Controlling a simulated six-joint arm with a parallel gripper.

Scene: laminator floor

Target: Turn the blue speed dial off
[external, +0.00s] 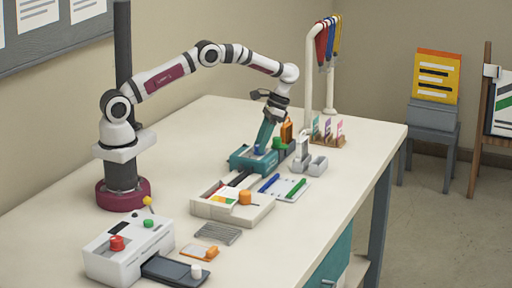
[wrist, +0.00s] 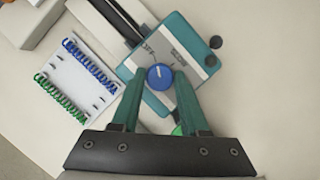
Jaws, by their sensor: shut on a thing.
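The blue speed dial (wrist: 160,77) sits on the top plate of a teal machine (wrist: 183,27), which also shows in the external view (external: 240,160). The plate carries the printed word OFF at the left and another word, too small to read surely, at the right. The dial's white pointer mark points up and slightly left in the wrist view. My gripper (wrist: 160,80) comes down over the machine, with its green fingers on either side of the dial and shut on it. In the external view the blue dial (external: 259,149) shows beside my fingers (external: 266,138).
A white pad with a blue and a green spiral (wrist: 80,75) lies left of the machine. A green knob (external: 279,143) and an orange piece (external: 287,130) stand close behind my gripper. A grey holder (external: 303,158) and a card rack (external: 327,135) are to the right. The front right tabletop is clear.

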